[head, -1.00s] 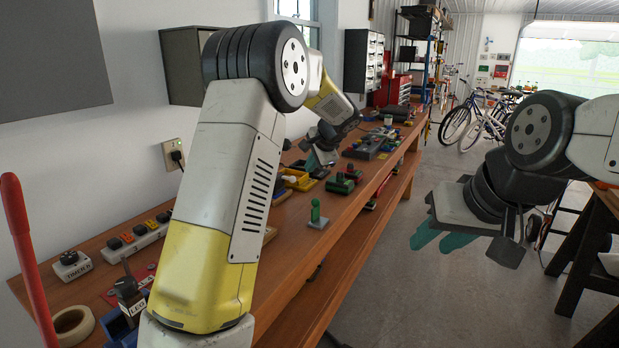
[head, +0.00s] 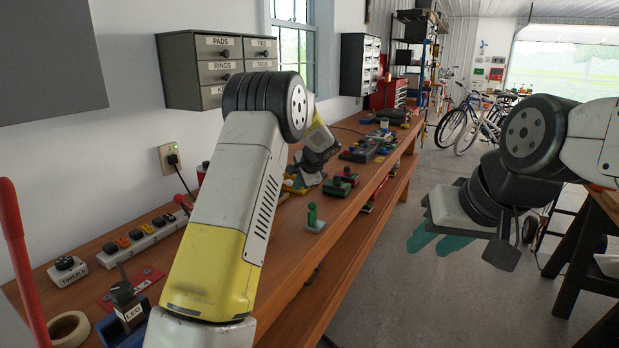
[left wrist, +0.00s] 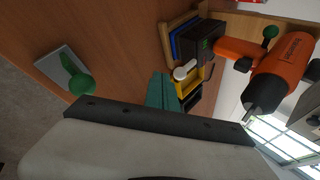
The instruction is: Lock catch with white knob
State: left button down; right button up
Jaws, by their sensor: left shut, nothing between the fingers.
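The catch (left wrist: 190,90), yellow and dark with a white knob (left wrist: 184,71), lies on the wooden bench in the left wrist view. Its yellow part (head: 295,187) shows partly behind my left arm in the head view. My left gripper (left wrist: 160,92) is shut and empty, its teal fingertips just beside the white knob; I cannot tell whether they touch it.
A green-knobbed lever on a grey plate (left wrist: 68,72) stands at the bench edge.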

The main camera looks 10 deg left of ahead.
aim_at(287, 184)
pick_arm(q)
jog(key=shift+w+a+f, duration=0.1)
jog(key=shift+w+a, duration=0.4)
jog(key=shift+w, duration=0.25)
jog(key=shift+w+a+f, duration=0.1)
jog(key=shift+w+a, duration=0.35)
jog(key=shift+w, duration=0.3)
jog(key=shift+w+a, duration=0.2)
jog(key=shift+a, duration=0.3)
jog(key=shift+w+a, duration=0.2)
jog(key=shift+a, duration=0.3)
